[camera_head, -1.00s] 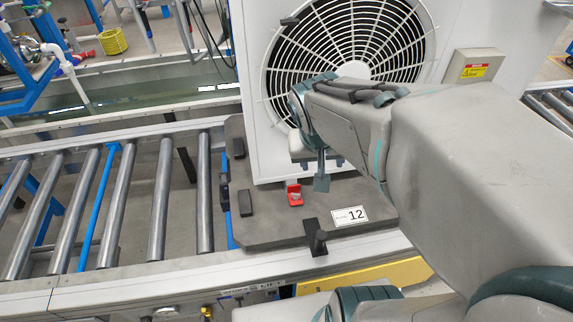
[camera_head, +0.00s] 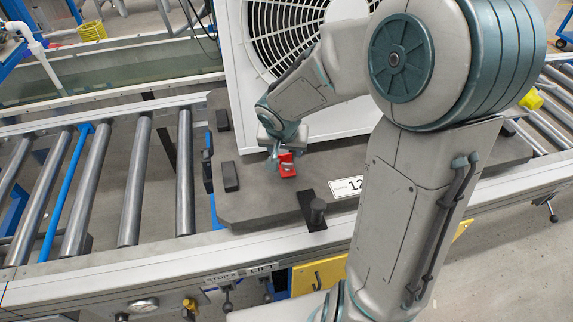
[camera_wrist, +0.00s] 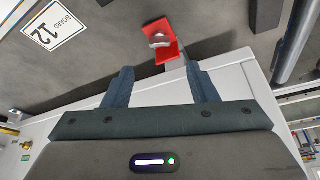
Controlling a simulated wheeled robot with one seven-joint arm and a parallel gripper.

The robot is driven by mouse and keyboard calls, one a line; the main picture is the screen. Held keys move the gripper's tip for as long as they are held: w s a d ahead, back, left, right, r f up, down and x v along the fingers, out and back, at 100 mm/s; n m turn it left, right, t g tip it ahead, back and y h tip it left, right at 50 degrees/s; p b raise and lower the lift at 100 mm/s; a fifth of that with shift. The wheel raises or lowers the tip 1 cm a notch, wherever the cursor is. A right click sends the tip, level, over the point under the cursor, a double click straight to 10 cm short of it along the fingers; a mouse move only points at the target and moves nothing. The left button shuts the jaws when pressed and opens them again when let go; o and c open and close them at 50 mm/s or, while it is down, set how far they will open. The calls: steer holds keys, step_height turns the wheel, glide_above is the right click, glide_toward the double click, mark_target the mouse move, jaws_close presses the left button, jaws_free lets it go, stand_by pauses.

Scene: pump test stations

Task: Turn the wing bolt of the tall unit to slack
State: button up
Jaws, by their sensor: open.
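The tall unit (camera_head: 236,75) is a white cabinet with a round fan grille, standing on a dark board. At its foot is a red bracket (camera_head: 287,168). In the wrist view the red bracket (camera_wrist: 167,51) carries a small silvery wing bolt (camera_wrist: 159,40), lying across it. My gripper (camera_head: 275,162) is beside the red bracket in the head view and partly overlaps it. In the wrist view my gripper (camera_wrist: 158,68) is open, its two fingers apart and empty, with the wing bolt beyond the tips, roughly between them. I cannot tell whether a finger touches the bracket.
The dark board (camera_head: 255,207) has a label "12" (camera_head: 347,186), black blocks (camera_head: 230,177) and a black post (camera_head: 317,210) near its front edge. It rests on a roller conveyor (camera_head: 136,185). The rollers at left are bare.

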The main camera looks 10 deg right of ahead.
mark_target(287, 164)
steer(key=b+x, duration=0.3)
steer(key=x, duration=0.6)
steer(key=shift+f, duration=0.25)
steer(key=shift+w, duration=0.1)
steer(key=c, duration=1)
